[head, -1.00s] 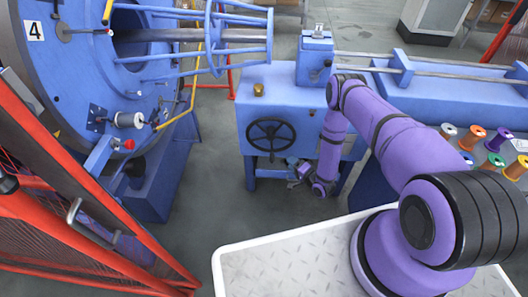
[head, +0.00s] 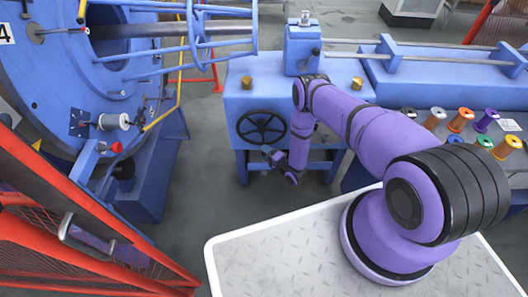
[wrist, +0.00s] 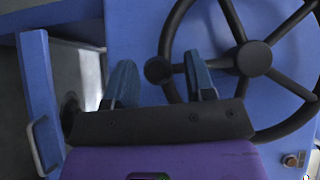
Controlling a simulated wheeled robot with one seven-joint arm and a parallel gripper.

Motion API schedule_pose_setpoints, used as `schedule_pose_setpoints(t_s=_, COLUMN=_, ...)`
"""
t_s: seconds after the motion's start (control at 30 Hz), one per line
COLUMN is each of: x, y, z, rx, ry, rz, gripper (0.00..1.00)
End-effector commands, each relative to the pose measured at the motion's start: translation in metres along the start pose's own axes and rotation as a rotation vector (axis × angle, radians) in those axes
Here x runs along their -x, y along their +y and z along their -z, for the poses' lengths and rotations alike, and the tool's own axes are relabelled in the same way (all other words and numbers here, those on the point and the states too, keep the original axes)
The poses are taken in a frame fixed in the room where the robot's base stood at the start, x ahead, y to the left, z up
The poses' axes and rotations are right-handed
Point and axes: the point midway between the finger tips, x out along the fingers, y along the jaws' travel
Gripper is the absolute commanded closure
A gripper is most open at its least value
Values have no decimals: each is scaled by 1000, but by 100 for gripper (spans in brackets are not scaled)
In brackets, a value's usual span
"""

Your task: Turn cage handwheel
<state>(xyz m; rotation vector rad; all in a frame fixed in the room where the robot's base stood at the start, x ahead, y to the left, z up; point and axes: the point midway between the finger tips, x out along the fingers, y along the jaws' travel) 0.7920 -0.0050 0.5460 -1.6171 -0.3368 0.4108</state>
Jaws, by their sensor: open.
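The cage handwheel (head: 261,128) is a black spoked wheel on the front of a blue cabinet. In the wrist view its hub (wrist: 254,58), spokes and part of its rim show at the right. A round black handle knob (wrist: 158,70) stands at the left part of the rim. My gripper (head: 271,156) is at the wheel's lower edge in the head view. In the wrist view its two blue-grey fingers (wrist: 160,76) are apart, one on each side of the knob. I see gaps beside the knob; how deep it sits between the fingers is unclear.
The blue cabinet (head: 240,98) is right behind the wheel. A large blue cage drum (head: 50,88) stands at the left, with a red mesh guard (head: 85,250) in front. Coloured spools (head: 461,120) sit at the right. Grey floor (head: 205,190) is free between drum and cabinet.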

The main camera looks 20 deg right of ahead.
Motion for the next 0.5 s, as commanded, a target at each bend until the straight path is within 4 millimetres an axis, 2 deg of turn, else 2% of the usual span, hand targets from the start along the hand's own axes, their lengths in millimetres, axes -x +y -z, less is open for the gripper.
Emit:
schedule_pose_setpoints(t_s=0.17, x=-11, y=0, z=0, rx=0, ry=1, rz=0, gripper=50)
schedule_pose_setpoints(t_s=0.47, x=-13, y=0, z=0, rx=-1, ry=1, rz=-1, gripper=50)
schedule_pose_setpoints(t_s=0.5, x=-13, y=0, z=0, rx=-1, ry=1, rz=-1, gripper=59)
